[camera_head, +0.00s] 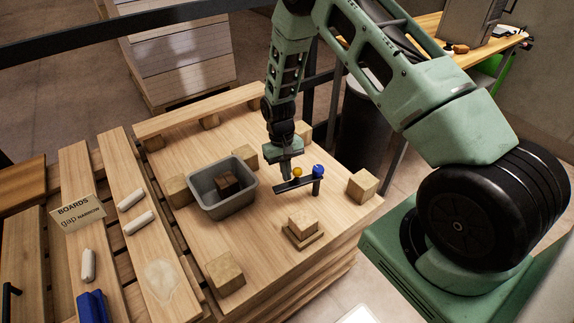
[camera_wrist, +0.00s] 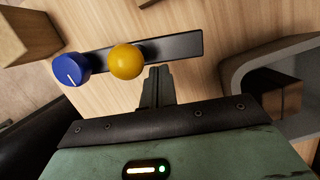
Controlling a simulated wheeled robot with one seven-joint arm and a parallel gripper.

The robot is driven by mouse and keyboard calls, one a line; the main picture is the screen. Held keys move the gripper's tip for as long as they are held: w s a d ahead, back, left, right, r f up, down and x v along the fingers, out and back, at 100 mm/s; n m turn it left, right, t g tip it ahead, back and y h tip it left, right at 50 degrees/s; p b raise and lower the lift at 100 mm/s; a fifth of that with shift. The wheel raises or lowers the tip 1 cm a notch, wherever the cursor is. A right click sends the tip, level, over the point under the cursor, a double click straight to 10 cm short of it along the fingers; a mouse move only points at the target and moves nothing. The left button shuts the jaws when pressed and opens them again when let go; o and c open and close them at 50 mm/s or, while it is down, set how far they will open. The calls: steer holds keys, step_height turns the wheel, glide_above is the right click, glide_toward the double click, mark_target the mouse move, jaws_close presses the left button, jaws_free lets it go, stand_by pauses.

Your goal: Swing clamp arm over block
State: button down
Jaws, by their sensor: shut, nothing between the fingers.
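The clamp arm (camera_head: 293,184) is a dark flat bar on a post with a blue knob (camera_head: 319,171) at its right end and a yellow ball (camera_head: 297,171) on top. It points left from the post, not over the block. The wooden block (camera_head: 303,222) sits on a thin square wooden base in front of the clamp. My gripper (camera_head: 289,177) is shut and empty, down at the bar behind the ball. In the wrist view, its fingertips (camera_wrist: 159,72) lie beside the clamp arm (camera_wrist: 180,47), close to the yellow ball (camera_wrist: 126,61); contact is unclear.
A grey bin (camera_head: 222,205) holding a dark brown block (camera_head: 228,184) stands left of the clamp. Several wooden cubes stand around the pallet top, one right of the post (camera_head: 362,186). A slatted pallet with a BOARDS sign (camera_head: 77,213) is at left.

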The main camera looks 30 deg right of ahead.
mark_target(291, 188)
steer(key=s+n, duration=0.2)
steer(key=s+a+n+h, duration=0.1)
steer(key=s+n, duration=0.1)
steer(key=shift+a+n+p, duration=0.15)
steer(key=shift+n+p, duration=0.15)
steer(key=shift+p, duration=0.05)
steer(key=shift+s+d+n+t+h+p, duration=0.15)
steer(key=shift+s+n+h, duration=0.15)
steer(key=shift+s+n, duration=0.85)
steer(key=shift+s+d+n+t+h+p, duration=0.15)
steer(key=shift+s+n+h, duration=0.15)
steer(key=shift+s+n, duration=0.85)
steer(key=shift+w+n, duration=0.25)
steer(key=shift+n, duration=0.05)
steer(key=shift+w+a, duration=0.1)
